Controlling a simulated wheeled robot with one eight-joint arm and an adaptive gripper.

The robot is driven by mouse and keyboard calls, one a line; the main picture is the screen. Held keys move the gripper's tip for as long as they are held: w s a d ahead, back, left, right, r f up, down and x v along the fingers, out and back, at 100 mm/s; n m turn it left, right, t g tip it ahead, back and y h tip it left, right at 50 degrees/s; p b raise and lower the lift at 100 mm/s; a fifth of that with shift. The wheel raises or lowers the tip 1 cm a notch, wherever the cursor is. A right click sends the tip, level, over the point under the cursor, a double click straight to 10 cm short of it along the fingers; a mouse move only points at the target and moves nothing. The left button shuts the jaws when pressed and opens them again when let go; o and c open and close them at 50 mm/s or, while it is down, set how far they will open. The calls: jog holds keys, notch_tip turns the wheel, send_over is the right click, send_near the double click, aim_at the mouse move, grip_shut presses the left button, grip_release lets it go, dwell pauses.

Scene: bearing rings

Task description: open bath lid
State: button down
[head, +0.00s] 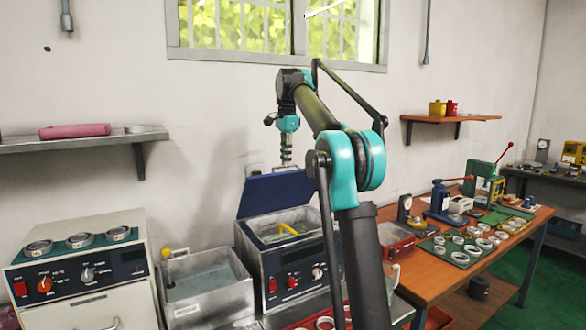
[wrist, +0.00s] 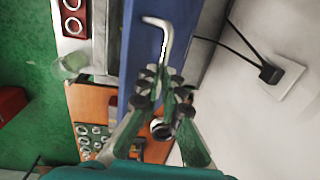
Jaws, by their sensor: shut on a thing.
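The blue bath lid (head: 275,193) stands raised and tilted back over the metal bath (head: 300,262), whose opening shows with something yellow inside. In the wrist view the lid (wrist: 141,62) is a blue band behind a bent metal handle (wrist: 165,38). My gripper (wrist: 163,84) is shut on this handle, its fingertips close together at the handle's lower end. In the head view my gripper (head: 286,160) is above the lid's top edge.
A second open metal bath (head: 207,290) stands to the left, beside an oven unit (head: 80,262) with rings on top. An orange workbench (head: 440,258) with rings and tools is at right. The wall is close behind the lid, with a socket (wrist: 282,78) and plug.

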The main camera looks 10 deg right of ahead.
jog(key=w+a, duration=0.3)
jog(key=w, duration=0.3)
jog(key=shift+r, duration=0.15)
dwell(0.3)
dwell(0.4)
jog(key=c, duration=1.6)
grip_release()
jog(key=shift+w+a+f, duration=0.2)
jog(key=shift+w+f, duration=0.15)
jog(key=shift+w, duration=0.05)
jog(key=shift+s+d, duration=0.15)
